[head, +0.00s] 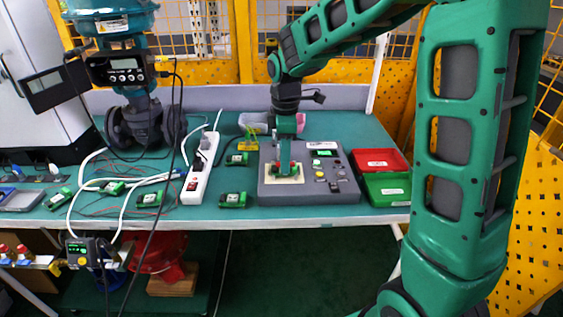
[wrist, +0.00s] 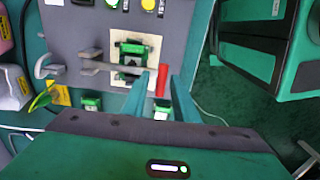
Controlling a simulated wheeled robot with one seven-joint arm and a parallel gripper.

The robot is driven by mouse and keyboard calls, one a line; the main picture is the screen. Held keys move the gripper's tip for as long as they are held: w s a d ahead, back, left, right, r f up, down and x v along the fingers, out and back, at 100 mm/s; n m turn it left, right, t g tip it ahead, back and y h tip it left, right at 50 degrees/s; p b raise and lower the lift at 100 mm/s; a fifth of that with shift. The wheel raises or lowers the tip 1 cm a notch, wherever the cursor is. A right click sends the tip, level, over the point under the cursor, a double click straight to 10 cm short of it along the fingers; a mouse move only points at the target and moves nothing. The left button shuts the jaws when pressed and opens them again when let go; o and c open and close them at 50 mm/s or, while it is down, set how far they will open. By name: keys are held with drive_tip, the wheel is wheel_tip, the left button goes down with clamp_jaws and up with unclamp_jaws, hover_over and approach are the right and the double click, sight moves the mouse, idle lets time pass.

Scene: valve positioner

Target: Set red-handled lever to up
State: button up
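The red-handled lever sits on the grey control box (head: 340,185). Its red handle (wrist: 163,83) shows between my two fingers in the wrist view. A pale metal bar (wrist: 95,66) and a white plate (wrist: 148,42) with a green part lie beside the handle. Contact is not clear.
Buttons and a small green display (head: 324,153) are on the box's right half. A yellow perforated fence stands behind.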

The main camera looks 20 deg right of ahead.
drive_tip(key=shift+f, duration=0.5)
clamp_jaws()
